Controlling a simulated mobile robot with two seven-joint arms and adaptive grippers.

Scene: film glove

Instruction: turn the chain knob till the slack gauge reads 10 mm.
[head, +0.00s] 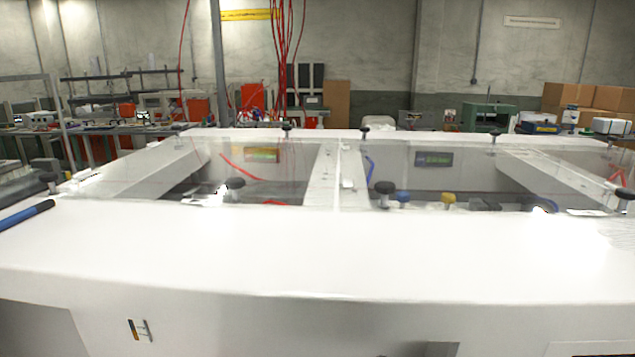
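A long white machine (300,245) with open bays fills the front of the head view. Several black knobs stand on it, among them one left of centre (235,183) and one right of centre (384,187). I cannot tell which is the chain knob. A small marked strip with a bracket (139,329) is on the white front face at lower left. It may be the slack gauge, but its reading is too small to make out. Neither of my grippers is in view.
A blue and black bar-shaped handle (27,214) lies at the left edge. A blue knob (402,197) and a yellow knob (448,198) stand in the right bay. A small dark display panel (434,159) is behind them. The broad white front surface is clear.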

